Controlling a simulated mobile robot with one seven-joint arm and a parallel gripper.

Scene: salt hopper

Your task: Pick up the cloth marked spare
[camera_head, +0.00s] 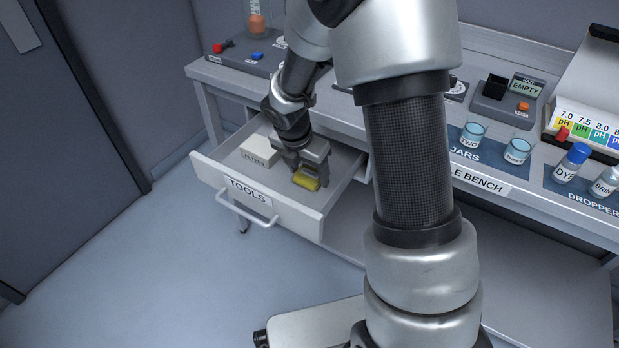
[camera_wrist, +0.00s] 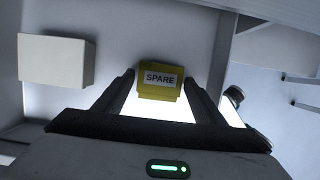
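The yellow cloth (camera_wrist: 160,91), a folded block with a white label reading SPARE, lies in the open drawer marked TOOLS (camera_head: 247,190). It also shows in the head view (camera_head: 306,181), partly hidden under my gripper. My gripper (camera_head: 308,172) is low inside the drawer, right at the cloth. In the wrist view my gripper's fingertips (camera_wrist: 159,77) stand on either side of the cloth, with thin gaps between; the gripper looks open around it.
A white box (camera_head: 259,151) lies in the drawer left of the cloth; it shows in the wrist view too (camera_wrist: 56,60). The drawer walls are close around my gripper. The bench above holds jars (camera_head: 472,134), dropper bottles (camera_head: 571,163) and a device reading EMPTY (camera_head: 507,98).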

